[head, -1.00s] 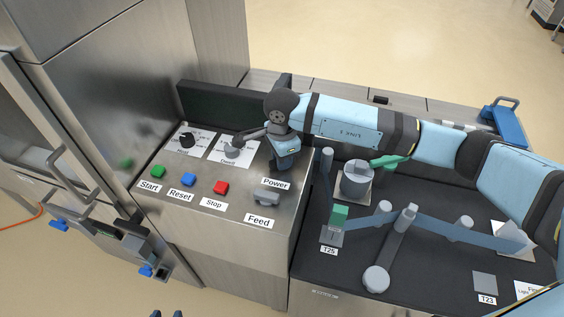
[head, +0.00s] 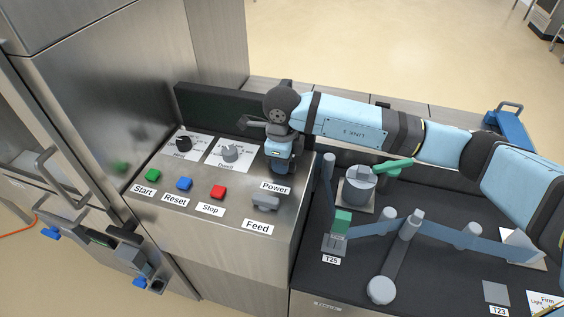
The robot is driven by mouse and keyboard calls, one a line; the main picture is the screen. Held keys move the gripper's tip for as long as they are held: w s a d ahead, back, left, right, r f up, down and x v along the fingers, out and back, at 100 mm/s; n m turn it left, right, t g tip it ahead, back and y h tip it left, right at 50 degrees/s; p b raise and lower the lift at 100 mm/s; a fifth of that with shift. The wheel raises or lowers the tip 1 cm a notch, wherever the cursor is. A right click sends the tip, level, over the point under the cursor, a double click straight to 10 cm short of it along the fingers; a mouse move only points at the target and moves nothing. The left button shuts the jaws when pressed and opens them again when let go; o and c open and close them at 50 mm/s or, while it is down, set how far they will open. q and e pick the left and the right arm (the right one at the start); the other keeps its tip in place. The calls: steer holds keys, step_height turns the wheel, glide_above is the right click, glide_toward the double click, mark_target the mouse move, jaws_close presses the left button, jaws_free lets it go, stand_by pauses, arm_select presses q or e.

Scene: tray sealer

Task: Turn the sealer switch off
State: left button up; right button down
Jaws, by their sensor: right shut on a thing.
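The sealer's control panel (head: 235,210) is a sloped steel face at the middle left. The Power label (head: 275,187) is at its right side. My right gripper (head: 281,170) comes down from above just behind this label and is shut on the power switch. The switch is almost wholly hidden by the fingers, so its position cannot be read. My left gripper is not in view.
A grey Feed switch (head: 265,202) sits in front of the Power label. Green (head: 152,175), blue (head: 184,183) and red (head: 218,192) buttons line the panel's left. Two dials (head: 230,153) stand behind them. A dark belt area with posts and guide arms (head: 398,255) lies right.

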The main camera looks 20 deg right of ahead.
stand_by(0.5)
steer(key=c, duration=1)
jaws_free()
step_height(320, 180, up, 14)
steer(key=b, duration=0.1)
steer(key=shift+f, duration=0.1)
